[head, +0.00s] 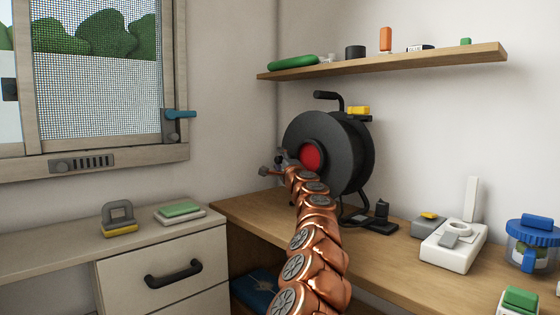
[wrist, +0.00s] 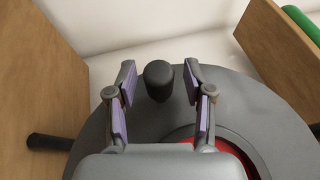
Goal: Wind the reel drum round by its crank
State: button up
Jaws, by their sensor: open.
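The cable reel stands on the wooden desk in the head view, with a large dark grey drum (head: 345,150) and a red hub (head: 312,157). Its carrying handle (head: 328,96) is at the top. My gripper (head: 274,167) is at the drum's left face in the head view, partly hidden by my copper arm. In the wrist view my gripper (wrist: 160,84) is open, with purple pads on either side of a dark crank knob (wrist: 158,76). Gaps show between knob and pads. The drum (wrist: 255,100) fills the background, and the crank's arm is hidden.
A wall shelf (head: 400,62) with small items runs above the reel. The window handle (head: 180,115) sticks out at left. A drawer cabinet (head: 160,270) stands left of the desk (head: 240,212). A white device (head: 453,247) and a blue-lidded jar (head: 530,245) stand at right.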

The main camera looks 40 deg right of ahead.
jog(key=shift+w+y, duration=0.2)
jog(key=shift+y, duration=0.1)
grip_shut()
dwell(0.5)
